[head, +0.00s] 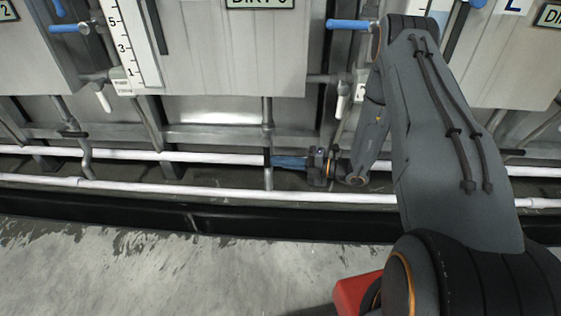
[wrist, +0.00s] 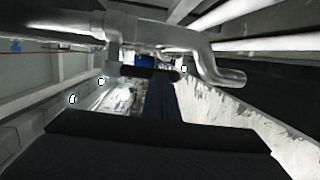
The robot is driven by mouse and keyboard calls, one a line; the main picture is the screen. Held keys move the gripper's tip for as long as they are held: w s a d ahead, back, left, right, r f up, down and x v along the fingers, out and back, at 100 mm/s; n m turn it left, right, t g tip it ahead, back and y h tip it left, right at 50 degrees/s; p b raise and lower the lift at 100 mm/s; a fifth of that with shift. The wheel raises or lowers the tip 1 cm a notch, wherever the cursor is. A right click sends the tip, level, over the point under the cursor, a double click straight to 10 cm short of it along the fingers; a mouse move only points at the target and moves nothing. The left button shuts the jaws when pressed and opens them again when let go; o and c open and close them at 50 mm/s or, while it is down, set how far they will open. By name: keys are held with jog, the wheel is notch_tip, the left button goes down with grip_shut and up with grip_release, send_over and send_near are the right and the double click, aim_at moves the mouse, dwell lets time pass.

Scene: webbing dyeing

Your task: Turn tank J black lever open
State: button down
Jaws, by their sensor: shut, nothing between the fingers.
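My gripper (head: 272,160) is low at the pipework under the middle tank (head: 235,70), pointing left, next to a vertical drain pipe (head: 267,110). Its fingers are shut and empty. In the wrist view a short black lever (wrist: 148,73) lies crosswise on a metal pipe fitting (wrist: 112,68), close to my dark fingers (wrist: 165,105). I cannot tell whether they touch. In the head view the lever is hard to make out beside my fingertips. The middle tank's label (head: 258,3) is cut off by the top edge.
White horizontal pipes (head: 130,187) run in front of and behind the drain pipes. A bent metal pipe (wrist: 215,65) crosses the wrist view. Blue-handled valves (head: 70,28) and white-handled taps (head: 103,98) sit higher on the tanks. The concrete floor (head: 150,270) in front is clear.

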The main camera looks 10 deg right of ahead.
jog(key=f+p+v, duration=0.1)
jog(key=p+v, duration=0.1)
jog(key=v, duration=1.1)
jog(key=shift+s+d, duration=0.15)
jog(key=shift+d, duration=0.25)
